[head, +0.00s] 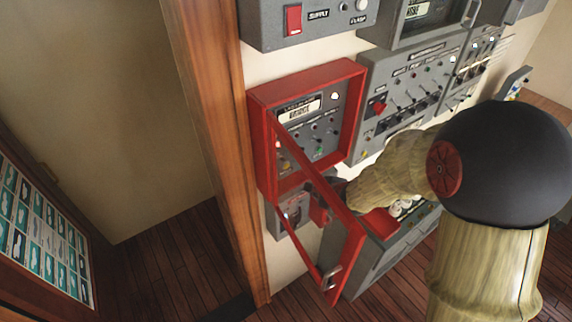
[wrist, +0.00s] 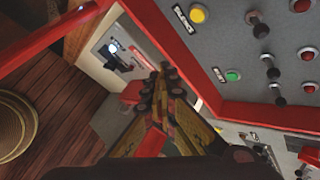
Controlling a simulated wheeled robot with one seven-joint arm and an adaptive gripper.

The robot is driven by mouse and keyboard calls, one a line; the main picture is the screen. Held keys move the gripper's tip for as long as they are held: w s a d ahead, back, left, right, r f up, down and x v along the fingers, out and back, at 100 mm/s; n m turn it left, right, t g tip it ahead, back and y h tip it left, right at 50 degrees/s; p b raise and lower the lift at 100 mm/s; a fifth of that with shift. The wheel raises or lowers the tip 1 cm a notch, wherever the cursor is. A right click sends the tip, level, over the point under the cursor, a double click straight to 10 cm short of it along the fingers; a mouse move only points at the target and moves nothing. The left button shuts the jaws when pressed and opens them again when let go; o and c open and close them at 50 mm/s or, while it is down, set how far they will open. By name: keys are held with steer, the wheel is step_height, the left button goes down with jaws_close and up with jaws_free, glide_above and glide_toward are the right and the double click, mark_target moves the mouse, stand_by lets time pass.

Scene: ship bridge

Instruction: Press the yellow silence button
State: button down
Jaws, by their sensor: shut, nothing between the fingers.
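The yellow button (wrist: 198,14) is a round cap beside a small label near the top of the wrist view, on a grey panel with a red frame.
A green button (wrist: 232,76) lies below the yellow one, with several black toggles and red buttons to the right. A grey box (head: 290,218) is mounted under the alarm box. Other grey panels (head: 405,90) stand to its right. A wooden post (head: 212,130) is at left.

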steer(key=shift+w, duration=0.15)
steer(key=w+a, duration=0.5)
steer(key=w, duration=0.2)
stand_by(0.3)
steer(key=shift+w, duration=0.15)
stand_by(1.3)
steer(key=shift+w+a, duration=0.2)
steer(key=shift+w, duration=0.05)
steer(key=shift+w+a, duration=0.2)
steer(key=shift+w, duration=0.15)
stand_by(0.8)
steer(key=shift+s+d, duration=0.1)
steer(key=shift+s, duration=0.05)
steer(key=shift+s+d, duration=0.35)
steer(key=shift+s, duration=0.25)
